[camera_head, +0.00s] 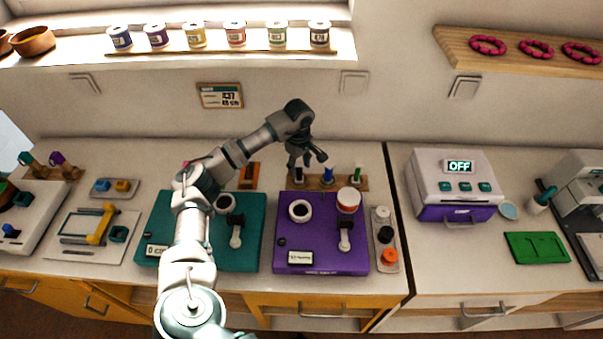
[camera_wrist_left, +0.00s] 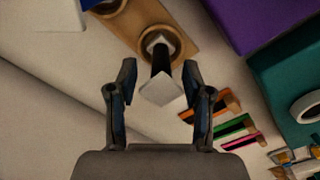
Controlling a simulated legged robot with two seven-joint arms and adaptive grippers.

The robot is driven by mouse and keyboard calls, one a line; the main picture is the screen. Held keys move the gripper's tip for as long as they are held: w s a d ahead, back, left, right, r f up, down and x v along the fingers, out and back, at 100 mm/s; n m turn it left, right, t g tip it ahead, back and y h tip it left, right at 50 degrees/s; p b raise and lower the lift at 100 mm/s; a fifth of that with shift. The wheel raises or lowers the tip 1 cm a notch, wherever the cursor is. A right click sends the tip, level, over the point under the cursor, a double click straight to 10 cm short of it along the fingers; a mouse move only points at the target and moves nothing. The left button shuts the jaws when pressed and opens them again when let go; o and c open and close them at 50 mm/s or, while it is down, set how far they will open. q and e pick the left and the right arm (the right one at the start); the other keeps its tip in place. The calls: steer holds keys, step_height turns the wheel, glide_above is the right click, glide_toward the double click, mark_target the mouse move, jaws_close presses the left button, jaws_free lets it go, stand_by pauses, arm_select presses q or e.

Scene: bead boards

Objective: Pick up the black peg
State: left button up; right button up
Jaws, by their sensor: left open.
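The black peg (camera_wrist_left: 161,62) stands in a wooden rack (camera_wrist_left: 124,20) in the left wrist view, with a pale square end facing the camera. My left gripper (camera_wrist_left: 159,78) is open around that end, one finger on each side, with gaps visible. In the head view my left gripper (camera_head: 306,160) is over the left end of the rack (camera_head: 343,186) and largely hides the peg there. A blue peg (camera_head: 328,174) and a green peg (camera_head: 358,172) stand farther right in the same rack. My right gripper is not in view.
A purple board (camera_head: 322,245) and a teal board (camera_head: 251,249) lie in front of the rack. A white-and-purple device (camera_head: 453,182) stands to the right. The wall rises close behind.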

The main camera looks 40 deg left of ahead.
mark_target(298, 172)
arm_select(q)
steer(key=f, duration=0.2)
steer(key=a+f, duration=0.1)
steer(key=f, duration=0.1)
steer(key=shift+a+f, duration=0.1)
steer(key=shift+d+r, duration=0.35)
steer(key=shift+d, duration=0.45)
steer(key=shift+c, duration=0.5)
steer(key=shift+d+r, duration=0.1)
steer(key=shift+d, duration=0.1)
steer(key=c, duration=0.8)
steer(key=shift+a, duration=0.1)
jaws_close()
steer(key=shift+s+a, duration=0.1)
steer(key=shift+a, duration=0.35)
